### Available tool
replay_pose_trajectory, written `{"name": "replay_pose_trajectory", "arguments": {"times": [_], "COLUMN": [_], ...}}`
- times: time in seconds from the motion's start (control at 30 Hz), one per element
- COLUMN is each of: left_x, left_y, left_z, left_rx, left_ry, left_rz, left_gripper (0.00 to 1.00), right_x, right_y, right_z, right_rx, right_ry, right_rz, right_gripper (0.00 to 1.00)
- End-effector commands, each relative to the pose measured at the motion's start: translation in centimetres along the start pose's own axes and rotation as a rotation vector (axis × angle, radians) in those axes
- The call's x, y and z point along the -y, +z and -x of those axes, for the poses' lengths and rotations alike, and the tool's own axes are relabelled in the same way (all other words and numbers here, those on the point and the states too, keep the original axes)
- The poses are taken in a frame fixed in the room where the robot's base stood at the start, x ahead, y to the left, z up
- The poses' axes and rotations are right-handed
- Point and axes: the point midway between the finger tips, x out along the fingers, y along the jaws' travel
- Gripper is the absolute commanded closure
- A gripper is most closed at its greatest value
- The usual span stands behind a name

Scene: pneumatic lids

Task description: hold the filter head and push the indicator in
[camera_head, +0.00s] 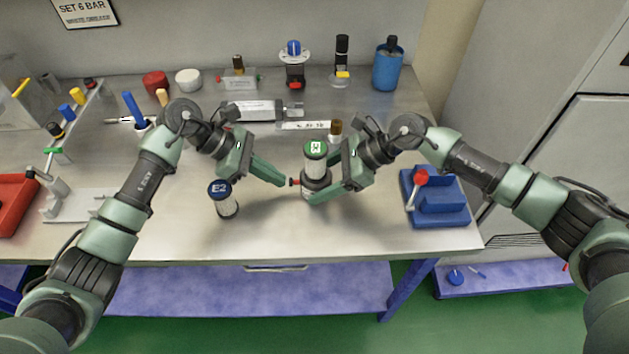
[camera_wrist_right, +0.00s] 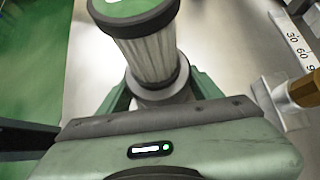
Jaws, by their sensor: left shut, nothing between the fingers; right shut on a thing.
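The filter head (camera_head: 316,181) is a dark grey body standing on the bench, with a pleated filter with a green top (camera_head: 316,148) upright on it. A small red indicator (camera_head: 294,182) sticks out of its left side. My right gripper (camera_head: 322,187) is shut on the filter head from the right. In the right wrist view the pleated filter (camera_wrist_right: 154,55) rises above the grey head (camera_wrist_right: 160,88), between the fingers. My left gripper (camera_head: 284,182) is shut and empty, its tips right beside the indicator; I cannot tell whether they touch it.
A blue fixture with a red-knobbed lever (camera_head: 437,205) is at the right. A ruler strip (camera_head: 303,125) and grey cylinder (camera_head: 255,110) lie behind. The front middle of the bench is clear.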

Motion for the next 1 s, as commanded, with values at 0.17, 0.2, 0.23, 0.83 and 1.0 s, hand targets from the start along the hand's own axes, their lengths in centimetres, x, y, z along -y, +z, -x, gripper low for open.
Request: {"name": "replay_pose_trajectory", "arguments": {"times": [0.17, 0.2, 0.23, 0.83, 1.0], "left_x": [0.0, 0.0, 0.0, 0.0, 0.0], "left_y": [-0.01, -0.01, -0.01, 0.25, 0.53], "left_z": [0.0, 0.0, 0.0, -0.25, -0.51], "left_rx": [0.0, 0.0, 0.0, 0.0, 0.0], "left_ry": [0.0, 0.0, 0.0, 0.0, 0.0], "left_rz": [0.0, 0.0, 0.0, 0.0, -0.001], "left_gripper": [1.0, 1.0, 1.0, 1.0, 1.0], "right_x": [-0.01, -0.01, -0.01, -0.02, -0.03], "right_y": [0.01, 0.01, 0.01, -0.01, 0.0], "right_z": [0.0, 0.0, 0.0, -0.01, -0.02], "right_rx": [0.0, 0.0, 0.0, 0.0, 0.0], "right_ry": [0.0, 0.0, 0.0, 0.001, 0.001], "right_rz": [0.0, 0.0, 0.0, 0.0, 0.0], "right_gripper": [0.77, 0.77, 0.77, 0.77, 0.77]}}
